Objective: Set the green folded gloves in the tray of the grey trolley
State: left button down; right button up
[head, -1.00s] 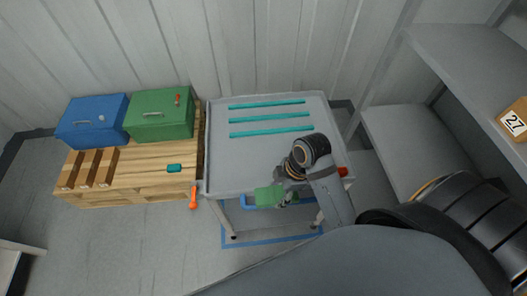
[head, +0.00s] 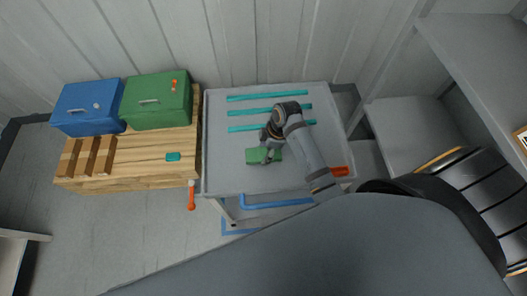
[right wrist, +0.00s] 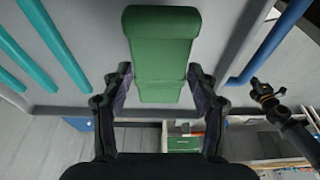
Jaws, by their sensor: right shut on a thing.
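The green folded gloves (head: 258,156) are a flat green bundle held by my right gripper (head: 264,150) over the tray of the grey trolley (head: 228,172). In the right wrist view the gloves (right wrist: 161,55) fill the space between the two fingers of the gripper (right wrist: 160,88), which is shut on them. The tray (right wrist: 90,35) shows behind them. Whether the gloves touch the tray floor I cannot tell.
Several teal strips (head: 265,111) lie across the back of the tray. A red-orange object (head: 340,171) is at its right front corner. A blue handle bar (head: 280,203) runs along the front. A pallet (head: 150,160) with blue (head: 88,106) and green boxes (head: 157,101) stands left.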

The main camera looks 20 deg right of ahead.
aim_at(263, 154)
jog(key=shift+w+f, duration=0.4)
jog(key=shift+f, duration=0.1)
jog(key=shift+w+f, duration=0.15)
jog(key=shift+f, duration=0.05)
jog(key=shift+w+f, duration=0.2)
jog(key=shift+f, duration=0.1)
notch_tip(263, 154, down, 3)
jog(key=shift+f, duration=0.1)
pick_arm(q)
jog(key=shift+s+d+r, duration=0.1)
jog(key=shift+s+d, duration=0.05)
jog(key=shift+s, duration=0.05)
pick_arm(e)
jog(key=o, duration=1.1)
pick_arm(q)
jog(key=shift+w, duration=0.15)
pick_arm(e)
jog(key=shift+o, duration=0.2)
